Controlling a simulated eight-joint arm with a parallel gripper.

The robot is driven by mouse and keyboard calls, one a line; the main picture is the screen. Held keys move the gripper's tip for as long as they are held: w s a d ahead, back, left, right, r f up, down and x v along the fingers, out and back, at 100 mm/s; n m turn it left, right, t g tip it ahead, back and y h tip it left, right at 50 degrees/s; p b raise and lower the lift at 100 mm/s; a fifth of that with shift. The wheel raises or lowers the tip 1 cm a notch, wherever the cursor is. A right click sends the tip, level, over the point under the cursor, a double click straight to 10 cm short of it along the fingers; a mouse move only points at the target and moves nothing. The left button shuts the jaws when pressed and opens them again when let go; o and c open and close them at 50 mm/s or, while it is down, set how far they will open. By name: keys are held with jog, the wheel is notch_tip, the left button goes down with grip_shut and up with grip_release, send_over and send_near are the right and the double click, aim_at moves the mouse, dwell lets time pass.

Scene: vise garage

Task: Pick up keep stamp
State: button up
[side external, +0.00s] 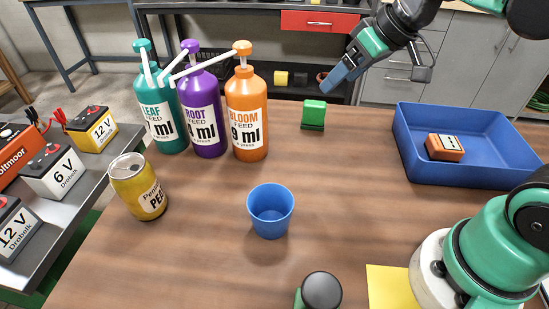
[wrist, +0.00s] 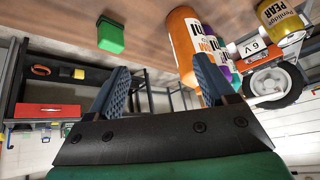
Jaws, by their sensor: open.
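No readable "keep" mark shows on anything, so I cannot tell for sure which thing is the keep stamp. A small green block (side external: 313,115) stands on the wooden table near its back edge; it also shows in the wrist view (wrist: 110,36) at the upper left. A green piece with a round black knob (side external: 321,290), possibly a stamp, is cut off by the bottom edge of the side view. An orange block with a pale label (side external: 444,148) lies in a blue tray (side external: 480,178). My gripper (side external: 328,86) is open and empty, above and right of the green block; its blue fingers (wrist: 158,75) stand apart.
Teal, purple and orange pump bottles (side external: 247,112) stand at the back left. A yellow can (side external: 138,187) stands at the left and a blue cup (side external: 270,211) mid-table. A yellow sheet (side external: 388,287) lies at the front. Batteries sit on a side bench.

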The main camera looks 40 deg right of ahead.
jog(key=w+d+n+t+y, duration=0.1)
jog(key=w+d+n+y, duration=0.25)
jog(key=w+d, duration=0.2)
jog(key=n+t+y, duration=0.3)
jog(key=n+y, duration=0.1)
send_over(324, 104)
jog(key=s+d, duration=0.2)
jog(key=d, duration=0.1)
jog(key=f, duration=1.3)
jog(key=shift+s+a, duration=0.15)
jog(key=shift+a, duration=0.2)
jog(key=shift+a+f, duration=0.1)
jog(key=shift+f, duration=0.1)
jog(key=shift+x, duration=2.7)
grip_shut()
